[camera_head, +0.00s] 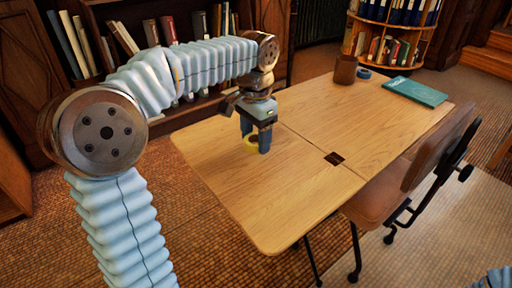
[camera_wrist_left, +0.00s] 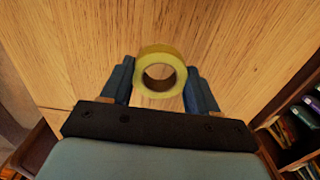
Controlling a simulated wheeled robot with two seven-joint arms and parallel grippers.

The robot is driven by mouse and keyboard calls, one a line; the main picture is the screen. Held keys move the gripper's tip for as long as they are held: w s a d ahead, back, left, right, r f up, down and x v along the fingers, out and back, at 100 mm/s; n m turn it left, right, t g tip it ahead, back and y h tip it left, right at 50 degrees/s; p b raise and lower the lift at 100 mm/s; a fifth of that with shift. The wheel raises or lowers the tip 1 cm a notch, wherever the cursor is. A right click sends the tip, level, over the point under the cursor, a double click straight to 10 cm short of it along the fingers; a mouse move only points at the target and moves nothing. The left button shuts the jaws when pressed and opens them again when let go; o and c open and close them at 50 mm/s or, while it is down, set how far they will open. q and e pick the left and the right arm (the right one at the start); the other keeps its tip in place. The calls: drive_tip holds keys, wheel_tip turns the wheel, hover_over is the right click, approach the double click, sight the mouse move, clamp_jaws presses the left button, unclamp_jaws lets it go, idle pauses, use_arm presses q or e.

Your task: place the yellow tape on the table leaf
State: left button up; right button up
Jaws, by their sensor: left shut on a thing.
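The yellow tape (camera_head: 251,141) is a small ring held between the fingers of my left gripper (camera_head: 256,138). In the left wrist view the tape (camera_wrist_left: 160,72) sits between the two blue fingers (camera_wrist_left: 160,88), its hole facing the camera. The gripper is shut on it, pointing down over the near-left part of the wooden table leaf (camera_head: 240,190). Whether the tape touches the wood or hangs just above it, I cannot tell. My right gripper is not in view.
A brown cup (camera_head: 345,70), a blue ring (camera_head: 364,73) and a teal book (camera_head: 415,92) are at the table's far end. A brown chair (camera_head: 400,185) stands at the right edge. The near leaf is otherwise clear.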

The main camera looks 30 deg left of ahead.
sight(256, 156)
use_arm(q)
drive_tip(key=shift+f, duration=1.45)
drive_tip(key=shift+f, duration=0.2)
drive_tip(key=o, duration=1)
drive_tip(key=shift+r, duration=0.1)
drive_tip(key=shift+r, duration=0.25)
wheel_tip(256, 156, up, 12)
drive_tip(key=shift+f+p, duration=0.1)
drive_tip(key=shift+p, duration=0.95)
